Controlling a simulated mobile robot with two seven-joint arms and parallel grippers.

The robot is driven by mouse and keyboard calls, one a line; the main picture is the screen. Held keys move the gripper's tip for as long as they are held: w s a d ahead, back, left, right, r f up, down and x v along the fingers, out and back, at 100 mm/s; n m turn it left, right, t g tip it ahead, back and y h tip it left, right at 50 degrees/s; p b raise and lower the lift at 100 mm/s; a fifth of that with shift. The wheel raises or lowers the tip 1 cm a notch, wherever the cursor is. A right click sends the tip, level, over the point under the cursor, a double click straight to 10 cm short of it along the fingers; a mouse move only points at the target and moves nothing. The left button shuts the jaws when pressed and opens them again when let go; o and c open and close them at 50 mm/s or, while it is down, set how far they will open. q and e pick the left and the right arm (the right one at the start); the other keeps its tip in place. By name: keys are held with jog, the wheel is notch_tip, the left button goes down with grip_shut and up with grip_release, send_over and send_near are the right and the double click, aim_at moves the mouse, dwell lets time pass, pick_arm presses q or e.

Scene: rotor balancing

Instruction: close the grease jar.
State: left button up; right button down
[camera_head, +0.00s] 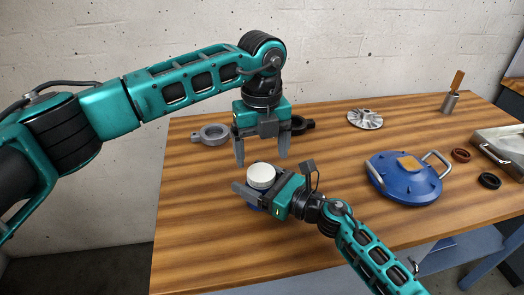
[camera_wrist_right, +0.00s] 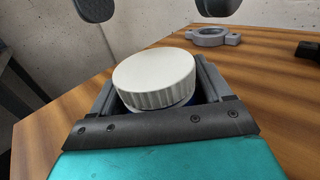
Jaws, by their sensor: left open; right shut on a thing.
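The grease jar is a blue jar (camera_wrist_right: 187,103) with a white ribbed lid (camera_head: 261,174) on top. It stands near the table's front left. The lid, large in the right wrist view (camera_wrist_right: 154,75), covers the mouth; I cannot tell whether it is tight. My right gripper (camera_head: 257,189) is shut around the jar's blue body, below the lid. My left gripper (camera_head: 261,157) is open and empty, pointing down above and slightly behind the lid, apart from it. Its fingertips (camera_wrist_right: 155,8) show at the top of the right wrist view. Most of the jar's body is hidden by my right gripper.
A grey ring clamp (camera_head: 211,134) and a dark ringed part (camera_head: 301,124) lie behind the jar.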

aim_at(261, 172)
pick_arm(q)
jog(key=shift+r+n, duration=1.6)
jog(key=shift+r, duration=0.1)
jog(key=shift+a+f, duration=0.1)
jog(key=shift+f, duration=3.95)
jog(key=shift+c, duration=0.4)
jog(key=c, duration=1)
pick_arm(e)
jog(key=shift+d, duration=0.1)
pick_arm(q)
jog(key=shift+m, duration=1.6)
jog(key=o, duration=1.2)
jog(key=shift+c, duration=0.2)
